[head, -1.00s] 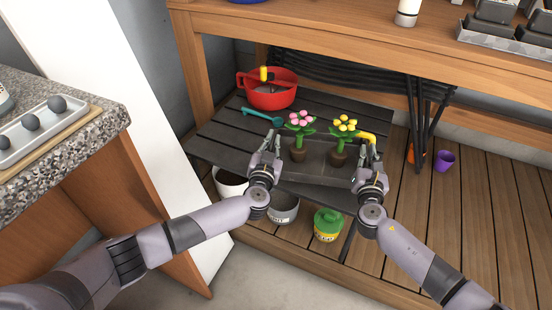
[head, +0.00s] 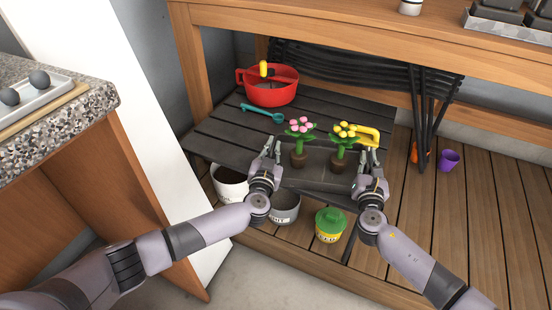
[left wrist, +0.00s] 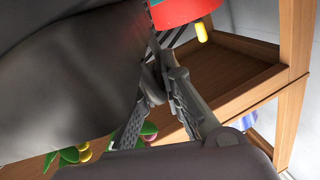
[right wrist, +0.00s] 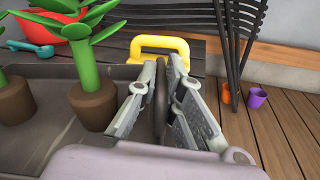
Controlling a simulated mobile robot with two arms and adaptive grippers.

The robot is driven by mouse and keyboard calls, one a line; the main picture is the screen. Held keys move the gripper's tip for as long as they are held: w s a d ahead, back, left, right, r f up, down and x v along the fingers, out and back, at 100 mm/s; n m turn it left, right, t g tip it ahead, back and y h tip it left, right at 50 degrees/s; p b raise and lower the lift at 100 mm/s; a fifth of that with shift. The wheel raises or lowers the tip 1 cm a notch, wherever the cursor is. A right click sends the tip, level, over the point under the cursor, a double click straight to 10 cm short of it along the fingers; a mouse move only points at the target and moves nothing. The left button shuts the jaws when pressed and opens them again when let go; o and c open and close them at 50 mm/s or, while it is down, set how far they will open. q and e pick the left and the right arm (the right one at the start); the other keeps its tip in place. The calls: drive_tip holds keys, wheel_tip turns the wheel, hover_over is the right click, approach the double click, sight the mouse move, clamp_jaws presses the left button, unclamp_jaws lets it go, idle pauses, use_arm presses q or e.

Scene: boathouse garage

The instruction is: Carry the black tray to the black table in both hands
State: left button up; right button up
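The black tray (head: 320,163) is level between my two grippers, over the front part of the black slatted table (head: 222,137). It carries a pink-flowered plant (head: 300,130) and a yellow-flowered plant (head: 346,133), both upright in brown pots. My left gripper (head: 271,152) is shut on the tray's left end. The tray fills the upper left of the left wrist view (left wrist: 70,70). My right gripper (head: 369,160) is shut on the right rim, which shows between its fingers in the right wrist view (right wrist: 160,95). I cannot tell whether the tray touches the table.
A red pot (head: 270,94), a teal tool (head: 264,114) and a yellow handle (head: 368,134) are on the table behind the tray. White (head: 230,184), grey (head: 285,209) and green-topped (head: 330,226) containers stand below its front. A stone counter (head: 60,125) is at left.

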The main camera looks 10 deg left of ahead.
use_arm(q)
drive_tip(key=o, duration=0.4)
drive_tip(key=shift+w+a, duration=0.1)
drive_tip(key=shift+a, duration=0.3)
use_arm(e)
drive_tip(key=o, duration=0.4)
drive_tip(key=shift+w+d, duration=0.1)
drive_tip(key=shift+d, duration=0.35)
use_arm(q)
drive_tip(key=shift+d, duration=0.15)
use_arm(e)
drive_tip(key=shift+a+r, duration=0.1)
drive_tip(key=shift+a, duration=0.1)
use_arm(q)
drive_tip(key=shift+s+d, duration=0.1)
drive_tip(key=shift+s, duration=0.1)
use_arm(e)
drive_tip(key=shift+a, duration=0.2)
drive_tip(key=shift+s, duration=0.6)
drive_tip(key=s, duration=1.1)
use_arm(q)
drive_tip(key=s, duration=1.1)
drive_tip(key=shift+s, duration=0.35)
